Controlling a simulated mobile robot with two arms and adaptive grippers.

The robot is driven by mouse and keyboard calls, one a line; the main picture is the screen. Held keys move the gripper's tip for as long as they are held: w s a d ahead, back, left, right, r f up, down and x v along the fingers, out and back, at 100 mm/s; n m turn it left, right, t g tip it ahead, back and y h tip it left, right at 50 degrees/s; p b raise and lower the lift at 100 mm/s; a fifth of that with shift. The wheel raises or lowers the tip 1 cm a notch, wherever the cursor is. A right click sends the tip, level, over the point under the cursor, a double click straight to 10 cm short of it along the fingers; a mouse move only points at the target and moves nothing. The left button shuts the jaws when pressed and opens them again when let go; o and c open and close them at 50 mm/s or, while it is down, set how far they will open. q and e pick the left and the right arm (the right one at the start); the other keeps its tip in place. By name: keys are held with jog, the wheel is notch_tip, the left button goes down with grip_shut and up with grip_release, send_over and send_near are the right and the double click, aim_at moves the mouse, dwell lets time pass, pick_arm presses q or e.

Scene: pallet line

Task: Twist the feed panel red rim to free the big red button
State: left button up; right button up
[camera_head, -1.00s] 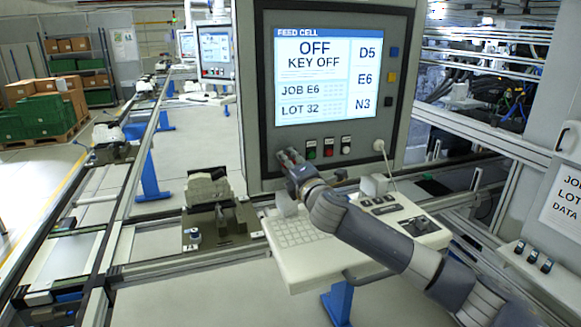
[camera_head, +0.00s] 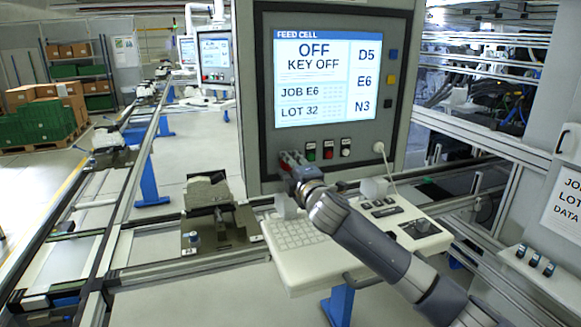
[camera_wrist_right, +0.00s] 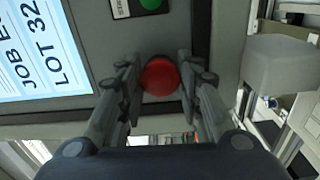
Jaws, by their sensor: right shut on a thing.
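The feed panel (camera_head: 262,150) stands upright, its screen reading OFF, KEY OFF. The big red button (camera_wrist_right: 160,77) shows as a round red disc low on the panel in the right wrist view. My right gripper (camera_wrist_right: 160,80) has one finger on each side of the button and is shut on its red rim. The rim cannot be told apart from the button there. In the head view my right gripper (camera_head: 293,161) covers most of the button at the panel's lower left. My left gripper is not in view.
Small green (camera_head: 311,150), red and white controls sit just right of the gripper. A keyboard shelf (camera_head: 295,268) juts out below the panel, under my right arm. A white cable (camera_head: 387,168) hangs at the panel's right. A conveyor line runs at the left.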

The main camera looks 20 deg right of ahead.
jog(key=o, duration=1.1)
jog(key=shift+w, duration=0.1)
jog(key=s, duration=1.2)
jog(key=shift+d, duration=0.2)
jog(key=shift+f, duration=0.1)
